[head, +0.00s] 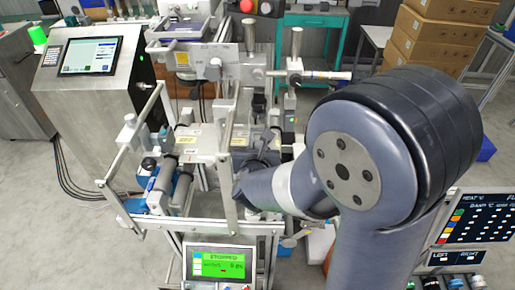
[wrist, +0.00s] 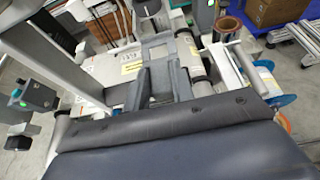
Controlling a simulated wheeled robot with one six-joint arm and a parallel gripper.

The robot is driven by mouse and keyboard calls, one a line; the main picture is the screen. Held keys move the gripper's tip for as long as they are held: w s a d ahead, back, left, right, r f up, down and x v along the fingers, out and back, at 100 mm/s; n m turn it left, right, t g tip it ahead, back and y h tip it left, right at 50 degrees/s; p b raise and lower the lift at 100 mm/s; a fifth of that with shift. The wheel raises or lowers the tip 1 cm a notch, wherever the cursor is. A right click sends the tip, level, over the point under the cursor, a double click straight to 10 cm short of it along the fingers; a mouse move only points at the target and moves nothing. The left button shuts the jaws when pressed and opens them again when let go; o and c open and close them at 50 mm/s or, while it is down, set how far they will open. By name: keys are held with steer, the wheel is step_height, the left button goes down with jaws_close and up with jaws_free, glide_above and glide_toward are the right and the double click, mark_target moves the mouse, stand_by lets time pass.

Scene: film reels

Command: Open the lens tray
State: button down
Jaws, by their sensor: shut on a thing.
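My gripper (wrist: 160,84) shows in the wrist view as two dark grey fingers beyond the dark padded wrist. It is shut on a grey part of the machine that appears to be the lens tray (wrist: 157,51). The grip point itself is mostly hidden between the fingers. In the head view my gripper (head: 262,152) is low at the middle of the machine, beside the pale metal deck. My own arm covers much of the right side there, and the tray cannot be made out clearly.
The machine's upright bars (head: 230,140) stand close left of my gripper. Rollers (head: 163,185) lie at the left, and a green-lit screen (head: 218,262) is in front. A tablet console (head: 88,57) stands back left. Cardboard boxes (head: 425,55) are stacked back right.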

steer(key=c, duration=1.2)
jaws_free()
steer(key=shift+r, duration=0.1)
